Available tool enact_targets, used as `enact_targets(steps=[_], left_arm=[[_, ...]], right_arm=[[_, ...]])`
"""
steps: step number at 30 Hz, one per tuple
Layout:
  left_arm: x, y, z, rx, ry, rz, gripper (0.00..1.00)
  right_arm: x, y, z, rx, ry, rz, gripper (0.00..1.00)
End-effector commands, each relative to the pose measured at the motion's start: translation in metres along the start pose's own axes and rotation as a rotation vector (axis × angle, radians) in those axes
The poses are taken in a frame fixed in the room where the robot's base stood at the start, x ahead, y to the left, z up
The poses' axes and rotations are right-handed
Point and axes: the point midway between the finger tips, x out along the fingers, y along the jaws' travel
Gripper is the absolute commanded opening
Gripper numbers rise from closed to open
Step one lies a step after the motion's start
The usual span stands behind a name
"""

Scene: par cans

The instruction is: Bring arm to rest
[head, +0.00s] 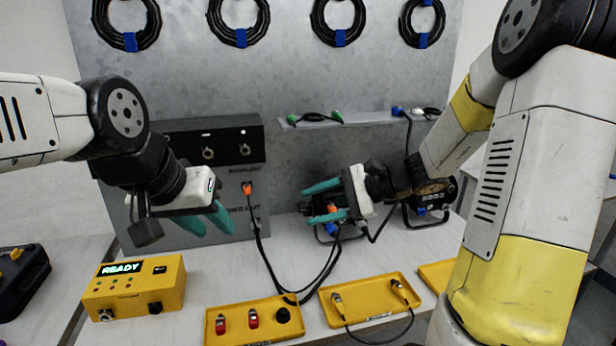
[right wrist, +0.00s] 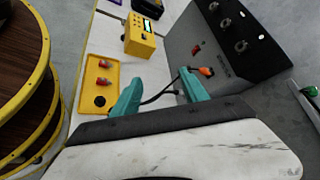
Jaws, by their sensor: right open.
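My left gripper (head: 215,230) hangs at the left in the head view, in front of the dark power box. Its two teal fingers are apart, and I see nothing between them. My right gripper (head: 322,200) is near the middle, in front of the par cans. Its teal fingers are spread and point left. In the right wrist view these fingers (right wrist: 160,95) are also apart. A black cable shows beyond them there, and I see nothing gripped. An orange connector shows near the right fingers in the head view; its distance from them is unclear.
The power box (head: 185,185) has an orange plug (head: 247,188) in its front. A yellow READY box (head: 135,288) and yellow trays (head: 270,325) stand along the table's front. Black cables loop across the table. Coiled cables (head: 240,20) hang on the back panel.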

Motion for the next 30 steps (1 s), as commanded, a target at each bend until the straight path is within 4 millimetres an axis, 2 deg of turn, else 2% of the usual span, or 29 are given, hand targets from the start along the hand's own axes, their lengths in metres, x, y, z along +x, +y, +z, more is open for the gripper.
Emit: enact_targets(steps=[1,6,12,18,21,24,30], left_arm=[[0.000,0.000,0.000,0.000,0.000,0.000,0.36],[0.000,0.000,0.000,0.000,0.000,0.000,0.36],[0.000,0.000,0.000,0.000,0.000,0.000,0.36],[0.000,0.000,0.000,0.000,0.000,0.000,0.36],[0.000,0.000,0.000,0.000,0.000,0.000,0.36],[0.000,0.000,0.000,0.000,0.000,0.000,0.36],[0.000,0.000,0.000,0.000,0.000,0.000,0.36]], right_arm=[[-0.003,0.005,0.016,-0.067,0.016,0.048,0.52],[-0.027,0.040,0.063,-0.362,0.122,0.276,0.52],[-0.074,0.076,0.094,-0.732,0.303,0.511,0.52],[-0.124,0.090,0.106,-1.048,0.500,0.660,0.52],[-0.141,0.091,0.109,-1.148,0.570,0.701,0.52],[-0.151,0.091,0.110,-1.203,0.613,0.723,0.52],[-0.155,0.091,0.110,-1.225,0.629,0.734,0.52]])
